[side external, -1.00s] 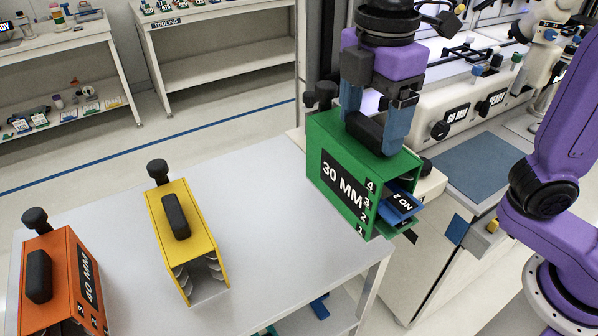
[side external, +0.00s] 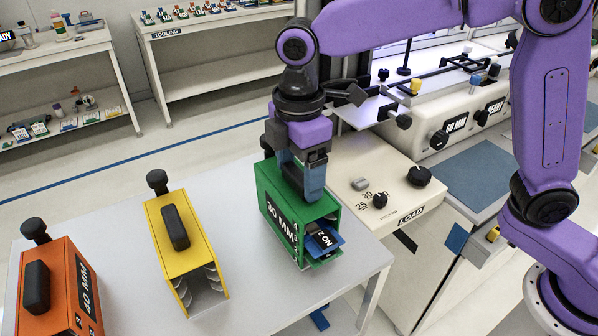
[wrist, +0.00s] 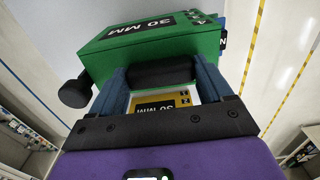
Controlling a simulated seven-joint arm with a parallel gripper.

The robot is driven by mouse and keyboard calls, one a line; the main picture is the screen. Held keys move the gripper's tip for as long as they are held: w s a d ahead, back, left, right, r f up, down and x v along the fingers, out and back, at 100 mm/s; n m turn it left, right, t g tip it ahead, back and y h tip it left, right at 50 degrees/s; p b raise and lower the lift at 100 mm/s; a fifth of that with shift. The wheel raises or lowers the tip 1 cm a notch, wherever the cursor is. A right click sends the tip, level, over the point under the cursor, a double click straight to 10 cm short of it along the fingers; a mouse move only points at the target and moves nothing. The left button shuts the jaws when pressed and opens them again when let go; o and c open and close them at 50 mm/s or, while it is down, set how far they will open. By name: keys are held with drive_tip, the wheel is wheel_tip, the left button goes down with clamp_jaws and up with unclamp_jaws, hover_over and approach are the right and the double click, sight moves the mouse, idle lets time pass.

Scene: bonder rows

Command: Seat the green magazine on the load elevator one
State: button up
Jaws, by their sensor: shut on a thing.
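The green magazine (side external: 279,218), labelled 30 MM, is near the right end of the grey table, left of the load station. A blue piece marked NO 2 (side external: 325,238) sticks out of its open end. My gripper (side external: 304,188) is shut on the magazine's black top handle, which shows between the fingers in the wrist view (wrist: 162,70). I cannot tell whether the magazine's underside touches the table. The load elevator (side external: 345,165) is a cream block marked LOAD, with black knobs, a grey button and 25 and 30 marks; its top is partly hidden by my gripper.
A yellow magazine (side external: 190,245) and an orange magazine (side external: 62,275) stand left on the table (side external: 120,215). The cream machine (side external: 470,115) with dials is behind right, with a blue mat (side external: 485,175) before it.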

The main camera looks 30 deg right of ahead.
drive_tip(key=shift+f, duration=0.55)
drive_tip(key=o, duration=1.6)
drive_tip(key=shift+f, duration=0.1)
wheel_tip(320, 180, up, 17)
drive_tip(key=shift+r, duration=0.2)
